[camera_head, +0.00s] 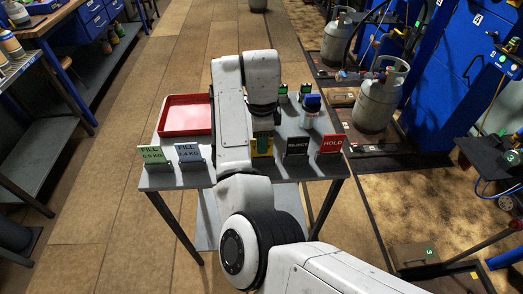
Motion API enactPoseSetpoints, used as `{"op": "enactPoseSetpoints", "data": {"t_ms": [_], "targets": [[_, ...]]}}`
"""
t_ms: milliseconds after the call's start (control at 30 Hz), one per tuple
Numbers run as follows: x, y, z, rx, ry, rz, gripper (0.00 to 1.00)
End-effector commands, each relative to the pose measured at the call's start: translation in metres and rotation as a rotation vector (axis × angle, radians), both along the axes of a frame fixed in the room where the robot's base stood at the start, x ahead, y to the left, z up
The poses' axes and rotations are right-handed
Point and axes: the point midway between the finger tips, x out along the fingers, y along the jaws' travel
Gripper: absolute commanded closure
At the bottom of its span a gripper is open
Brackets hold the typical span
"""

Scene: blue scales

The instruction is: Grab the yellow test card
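The yellow test card (262,148) stands on the front part of the grey table, partly hidden by my arm. Only a small yellow and dark patch of it shows, just left of the black REJECT card. My gripper (263,124) points down above or just behind the yellow card. My own arm hides most of it and its fingers cannot be made out. Whether it touches the card cannot be told.
Green (150,155) and blue (188,153) FILL cards stand left on the table (165,180); black REJECT (297,146) and red HOLD (331,144) cards stand right. A red tray (186,131) lies back left. A blue-topped item (311,102) and small green-topped items (305,89) stand behind.

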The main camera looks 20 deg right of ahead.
Motion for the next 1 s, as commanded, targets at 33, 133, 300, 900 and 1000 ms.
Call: {"op": "enactPoseSetpoints", "data": {"t_ms": [33, 133, 300, 900, 1000], "targets": [[-0.0004, 0.0002, -0.0036, -0.001, 0.001, 0.001, 0.64], [-0.0003, 0.0004, -0.0066, 0.000, 0.001, 0.001, 0.64], [-0.0002, 0.0003, -0.0065, 0.000, 0.000, 0.000, 0.64], [0.0000, 0.0002, -0.0058, 0.000, -0.001, 0.000, 1.00], [-0.0001, 0.0001, -0.0058, 0.000, -0.001, 0.000, 1.00]]}}
